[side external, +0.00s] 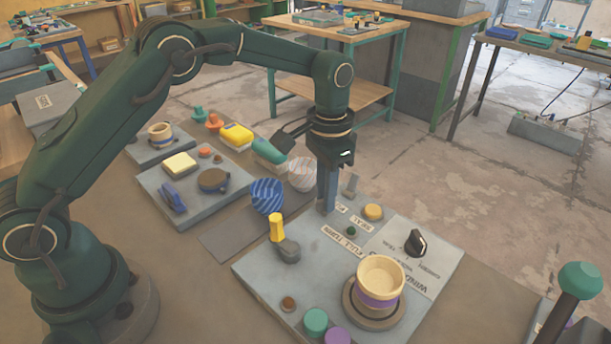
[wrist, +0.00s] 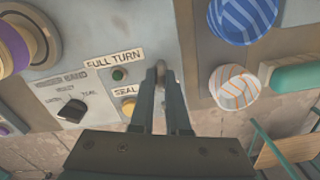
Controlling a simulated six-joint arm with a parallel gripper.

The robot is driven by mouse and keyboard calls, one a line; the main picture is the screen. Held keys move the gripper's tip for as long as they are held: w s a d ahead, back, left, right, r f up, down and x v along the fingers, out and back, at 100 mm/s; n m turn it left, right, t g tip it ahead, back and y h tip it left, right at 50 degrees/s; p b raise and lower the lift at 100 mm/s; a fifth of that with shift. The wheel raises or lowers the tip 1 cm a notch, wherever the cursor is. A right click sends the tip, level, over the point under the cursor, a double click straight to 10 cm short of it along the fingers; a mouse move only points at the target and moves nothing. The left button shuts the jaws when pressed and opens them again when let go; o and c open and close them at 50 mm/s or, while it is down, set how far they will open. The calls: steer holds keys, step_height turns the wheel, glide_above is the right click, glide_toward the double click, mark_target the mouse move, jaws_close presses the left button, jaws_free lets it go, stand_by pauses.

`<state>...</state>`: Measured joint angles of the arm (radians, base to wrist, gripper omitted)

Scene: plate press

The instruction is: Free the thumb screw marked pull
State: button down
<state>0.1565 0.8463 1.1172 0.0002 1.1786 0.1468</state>
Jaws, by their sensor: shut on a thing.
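My gripper (side external: 327,207) points down at the far edge of the grey press panel (side external: 262,281). In the wrist view my gripper's fingers (wrist: 162,74) are close together around a small grey-brown piece (wrist: 161,69), apparently the thumb screw. Most of it is hidden between the fingertips, and I cannot read a mark on it. A label that reads like "FULL TURN" or "PULL TURN" (wrist: 115,59) lies beside the fingers. A green button (wrist: 120,74) and a yellow button (wrist: 128,106) with a "SEAL" label (wrist: 125,91) are near it.
The panel also carries a black selector knob (side external: 416,243), a cream and purple cup (side external: 380,279) and a yellow-topped lever (side external: 277,229). A green-knobbed lever (side external: 579,281) is at right.

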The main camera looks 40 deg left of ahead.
steer(key=shift+r+n, duration=0.1)
steer(key=shift+n, duration=1.5)
steer(key=c, duration=0.9)
jaws_free()
steer(key=shift+r, duration=2.55)
steer(key=shift+r, duration=0.1)
